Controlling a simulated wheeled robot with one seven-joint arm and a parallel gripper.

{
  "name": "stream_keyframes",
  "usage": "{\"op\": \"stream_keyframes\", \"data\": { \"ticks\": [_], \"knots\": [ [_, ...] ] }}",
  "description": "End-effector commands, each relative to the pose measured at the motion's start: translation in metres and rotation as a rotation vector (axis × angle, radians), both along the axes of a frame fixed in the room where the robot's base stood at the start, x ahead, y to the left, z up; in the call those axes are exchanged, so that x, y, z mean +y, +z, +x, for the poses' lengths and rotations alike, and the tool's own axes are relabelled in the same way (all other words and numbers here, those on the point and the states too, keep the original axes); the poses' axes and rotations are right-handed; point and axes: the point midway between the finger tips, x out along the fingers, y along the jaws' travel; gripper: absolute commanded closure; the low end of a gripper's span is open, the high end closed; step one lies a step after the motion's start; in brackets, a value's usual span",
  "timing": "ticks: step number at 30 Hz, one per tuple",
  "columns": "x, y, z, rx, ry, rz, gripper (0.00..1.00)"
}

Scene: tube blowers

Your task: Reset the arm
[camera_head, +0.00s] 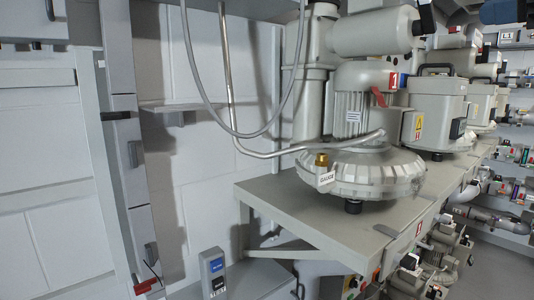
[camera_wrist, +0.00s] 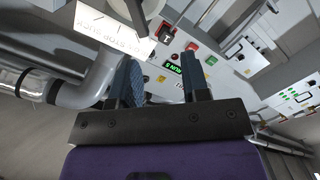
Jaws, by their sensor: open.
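My gripper (camera_wrist: 162,70) shows in the wrist view, with its two dark fingers apart and nothing between them. I cannot tell from the wrist view whether the fingers touch anything. I cannot make out my gripper in the head view. There, a large grey blower (camera_head: 360,175) with a brass fitting and a "GAUGE" tag (camera_head: 326,178) stands on a grey bench (camera_head: 290,205).
A grey pipe (camera_wrist: 95,80) and a white label (camera_wrist: 118,38) are close to the left finger in the wrist view. In the head view, more blowers (camera_head: 438,110) line the bench to the right. A hose (camera_head: 207,100) hangs at centre left. A small blue-labelled box (camera_head: 213,272) stands low.

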Motion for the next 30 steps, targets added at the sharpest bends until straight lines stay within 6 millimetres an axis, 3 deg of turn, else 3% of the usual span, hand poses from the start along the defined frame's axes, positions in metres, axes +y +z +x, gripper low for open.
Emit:
{"op": "stream_keyframes", "data": {
  "ticks": [3, 10, 21, 30],
  "knots": [
    [0.019, -0.019, -0.026, 0.094, -0.048, -0.004, 0.57],
    [0.057, -0.068, -0.061, 0.304, -0.161, 0.017, 0.57],
    [0.098, -0.174, -0.089, 0.679, -0.432, 0.103, 0.57],
    [0.109, -0.269, -0.107, 0.988, -0.720, 0.236, 0.57]
  ]
}}
